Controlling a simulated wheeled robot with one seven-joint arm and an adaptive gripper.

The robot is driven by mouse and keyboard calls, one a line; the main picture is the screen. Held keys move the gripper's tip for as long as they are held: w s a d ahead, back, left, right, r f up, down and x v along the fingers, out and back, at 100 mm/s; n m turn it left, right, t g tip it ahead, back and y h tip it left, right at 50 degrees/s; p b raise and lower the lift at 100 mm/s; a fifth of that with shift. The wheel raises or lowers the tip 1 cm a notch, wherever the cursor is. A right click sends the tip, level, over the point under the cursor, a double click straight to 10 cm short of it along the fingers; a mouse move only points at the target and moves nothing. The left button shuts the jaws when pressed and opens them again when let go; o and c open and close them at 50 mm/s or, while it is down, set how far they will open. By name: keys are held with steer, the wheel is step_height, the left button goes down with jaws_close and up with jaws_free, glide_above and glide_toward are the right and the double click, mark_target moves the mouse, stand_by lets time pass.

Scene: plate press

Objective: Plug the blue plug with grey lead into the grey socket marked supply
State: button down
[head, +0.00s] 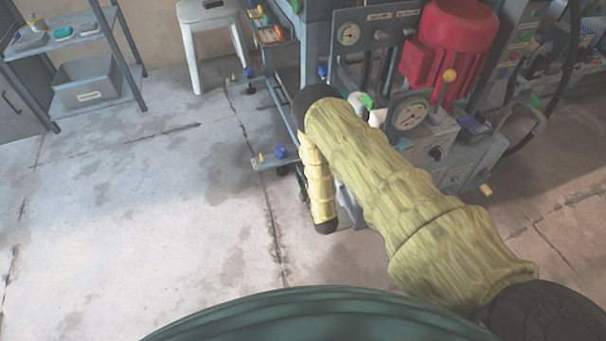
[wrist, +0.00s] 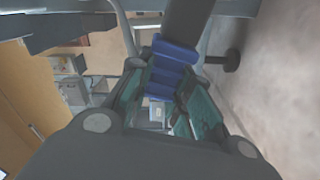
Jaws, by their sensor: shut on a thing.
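In the wrist view my gripper (wrist: 168,92) is shut on the blue plug (wrist: 172,68), a ribbed blue body between the teal finger pads. A thick dark grey piece, apparently its lead (wrist: 188,20), runs from the plug to the top of the picture. In the head view my arm covers the gripper and the plug. I cannot make out the grey socket marked supply in either view.
The press machine has a red motor (head: 452,42), a dial gauge (head: 408,113) and a yellow-knobbed lever (head: 448,76). A white stool (head: 209,18) and shelves with a grey bin (head: 88,82) stand behind. The floor (head: 130,215) at left is clear.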

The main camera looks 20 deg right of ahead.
steer(key=shift+d+f, duration=0.2)
steer(key=shift+d, duration=0.5)
steer(key=shift+d+f, duration=0.15)
steer(key=shift+d, duration=0.55)
steer(key=c, duration=1.2)
jaws_free()
steer(key=shift+c, duration=0.2)
steer(key=s, duration=1.2)
steer(key=shift+d, duration=0.25)
